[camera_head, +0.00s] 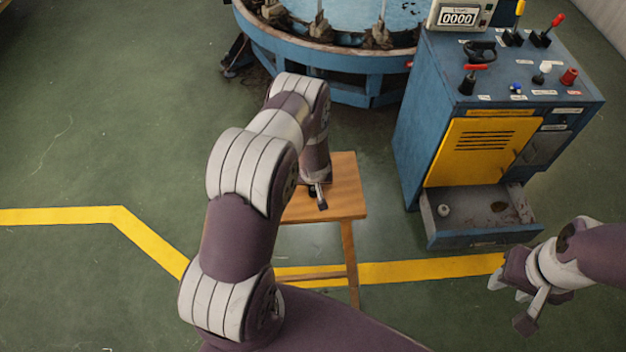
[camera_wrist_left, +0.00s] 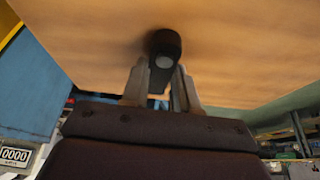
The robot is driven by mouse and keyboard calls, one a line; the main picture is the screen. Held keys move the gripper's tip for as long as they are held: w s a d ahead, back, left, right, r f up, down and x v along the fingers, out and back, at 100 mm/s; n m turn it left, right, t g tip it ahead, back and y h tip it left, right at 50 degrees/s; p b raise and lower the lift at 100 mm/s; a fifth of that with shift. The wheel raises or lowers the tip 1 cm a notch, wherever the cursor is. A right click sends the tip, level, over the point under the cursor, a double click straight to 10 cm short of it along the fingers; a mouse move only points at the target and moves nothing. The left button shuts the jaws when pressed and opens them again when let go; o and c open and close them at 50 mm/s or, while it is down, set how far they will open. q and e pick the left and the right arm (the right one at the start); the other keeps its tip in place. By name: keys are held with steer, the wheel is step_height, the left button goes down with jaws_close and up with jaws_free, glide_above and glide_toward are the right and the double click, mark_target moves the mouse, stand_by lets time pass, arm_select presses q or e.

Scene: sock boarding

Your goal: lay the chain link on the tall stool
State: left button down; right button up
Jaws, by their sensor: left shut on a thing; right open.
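The tall stool is wooden, and its square top (camera_head: 345,186) stands in the middle of the head view. Its top also fills the upper part of the left wrist view (camera_wrist_left: 90,40). My left gripper (camera_head: 320,195) is over the stool top, mostly hidden behind its own arm. In the left wrist view my left gripper (camera_wrist_left: 162,78) is shut on the dark chain link (camera_wrist_left: 165,41), with a pale round spot facing the camera. The link is at or very close to the wood; contact is unclear. My right gripper (camera_head: 513,306) is open and empty, low at the right.
A blue control cabinet (camera_head: 420,130) with levers and a counter stands right of the stool. Its open drawer (camera_head: 470,240) juts out between stool and right gripper. A round blue machine (camera_head: 345,62) stands behind. A yellow line (camera_head: 150,240) crosses the green floor, which is clear at left.

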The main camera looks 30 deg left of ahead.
arm_select(q)
steer(key=shift+f, duration=0.15)
steer(key=c, duration=0.8)
jaws_free()
steer(key=shift+c, duration=0.2)
